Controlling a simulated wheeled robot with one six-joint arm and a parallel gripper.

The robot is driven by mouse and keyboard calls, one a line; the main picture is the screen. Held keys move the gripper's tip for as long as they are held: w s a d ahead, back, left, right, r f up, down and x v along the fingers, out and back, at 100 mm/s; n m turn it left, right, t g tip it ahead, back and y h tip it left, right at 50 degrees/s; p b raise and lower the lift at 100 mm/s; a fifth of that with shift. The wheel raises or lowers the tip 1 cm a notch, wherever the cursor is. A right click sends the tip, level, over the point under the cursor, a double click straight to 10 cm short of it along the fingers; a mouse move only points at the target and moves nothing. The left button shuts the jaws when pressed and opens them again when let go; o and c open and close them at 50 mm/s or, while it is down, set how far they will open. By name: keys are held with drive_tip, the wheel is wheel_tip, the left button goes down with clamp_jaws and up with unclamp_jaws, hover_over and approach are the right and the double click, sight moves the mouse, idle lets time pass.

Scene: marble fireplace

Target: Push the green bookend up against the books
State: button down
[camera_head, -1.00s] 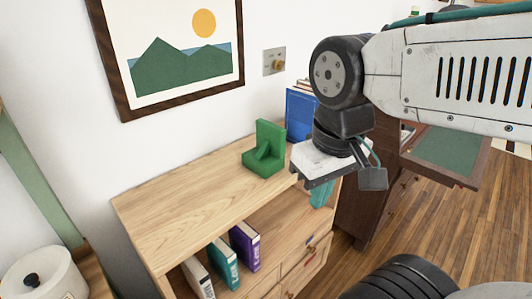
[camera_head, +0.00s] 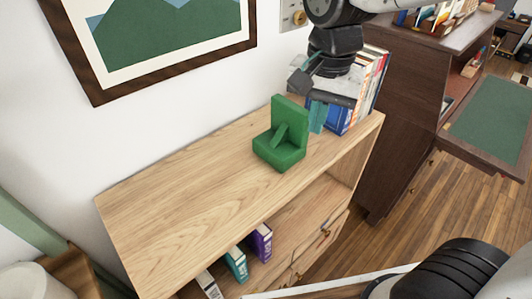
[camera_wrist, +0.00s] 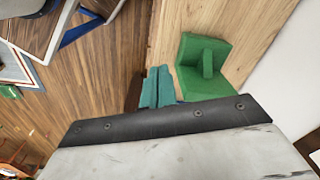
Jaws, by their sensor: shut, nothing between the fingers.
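The green bookend (camera_head: 279,145) stands upright on the light wooden bookcase top (camera_head: 190,185), its base and brace facing left and forward. The books (camera_head: 373,85) stand in a row to its right, with a blue one (camera_head: 340,120) at the near end. My gripper (camera_head: 317,118) points down with its teal fingers shut and empty, just right of the bookend and in front of the blue book. The fingers and wrist hide part of the space between bookend and books. In the wrist view, the bookend (camera_wrist: 205,62) lies right of my fingers (camera_wrist: 157,88).
A framed picture (camera_head: 90,92) and a wall plate (camera_head: 293,15) are on the wall behind. More books (camera_head: 237,263) stand on the lower shelf. A dark desk with a green panel (camera_head: 495,115) is at the right. The bookcase top left of the bookend is clear.

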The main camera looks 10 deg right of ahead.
sight(263, 167)
drive_tip(key=w+a+f+m, duration=0.2)
drive_tip(key=a+f, duration=0.1)
drive_tip(key=a, duration=0.3)
drive_tip(key=w+a+f+m, duration=0.2)
drive_tip(key=w+a, duration=0.1)
drive_tip(key=a, duration=0.3)
drive_tip(key=shift+m+g, duration=0.3)
drive_tip(key=f, duration=1)
drive_tip(key=shift+s+a+f, duration=0.15)
drive_tip(key=shift+s+f, duration=0.1)
drive_tip(key=shift+w+d+r, duration=0.15)
drive_tip(key=shift+w+d, duration=0.6)
drive_tip(key=shift+d, duration=0.35)
drive_tip(key=shift+w+d, duration=0.4)
drive_tip(key=shift+d, duration=0.15)
